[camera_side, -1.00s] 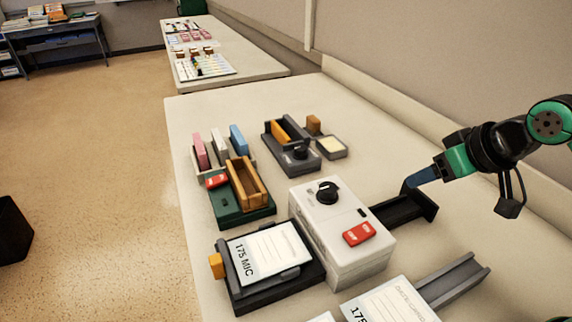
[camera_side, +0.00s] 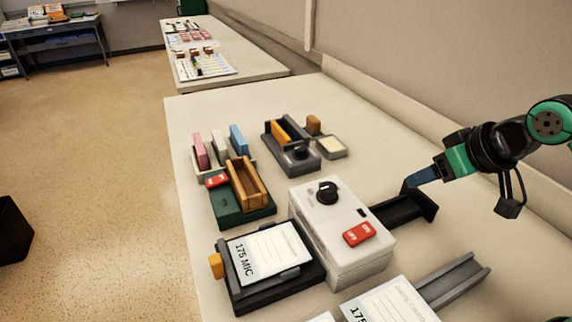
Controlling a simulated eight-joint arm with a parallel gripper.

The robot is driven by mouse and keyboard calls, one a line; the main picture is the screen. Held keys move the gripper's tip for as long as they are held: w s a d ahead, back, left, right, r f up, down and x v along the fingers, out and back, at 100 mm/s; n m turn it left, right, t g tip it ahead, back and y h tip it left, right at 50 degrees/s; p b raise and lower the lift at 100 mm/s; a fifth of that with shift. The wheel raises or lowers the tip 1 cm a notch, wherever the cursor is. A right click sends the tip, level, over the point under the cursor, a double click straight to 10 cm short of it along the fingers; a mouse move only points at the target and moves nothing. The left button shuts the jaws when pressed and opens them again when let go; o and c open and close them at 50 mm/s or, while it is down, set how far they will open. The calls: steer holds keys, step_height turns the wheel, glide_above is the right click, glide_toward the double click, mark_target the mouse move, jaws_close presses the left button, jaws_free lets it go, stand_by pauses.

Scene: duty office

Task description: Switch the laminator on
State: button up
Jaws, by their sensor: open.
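The laminator (camera_side: 318,217) is a white box in the middle of the table, with a black dial (camera_side: 327,193) on top. A red rocker switch (camera_side: 359,234) with small pale markings sits on its top near the right front. I cannot tell which side of the rocker is pressed. A dark feed tray (camera_side: 290,287) in front holds a white card marked 175 MIC (camera_side: 268,252). My gripper (camera_side: 408,184) is open and empty, with blue fingertips behind and right of the laminator, near the black rear tray (camera_side: 405,209) and clear of the switch.
A green base (camera_side: 228,214) with a wooden holder and a small red switch stands at the left. Behind are a rack of coloured blocks (camera_side: 219,147) and a dark grey device (camera_side: 294,160). A grey channel (camera_side: 455,281) and another card (camera_side: 392,303) lie at front right.

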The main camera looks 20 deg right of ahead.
steer(key=shift+c, duration=0.2)
jaws_close()
stand_by(1.4)
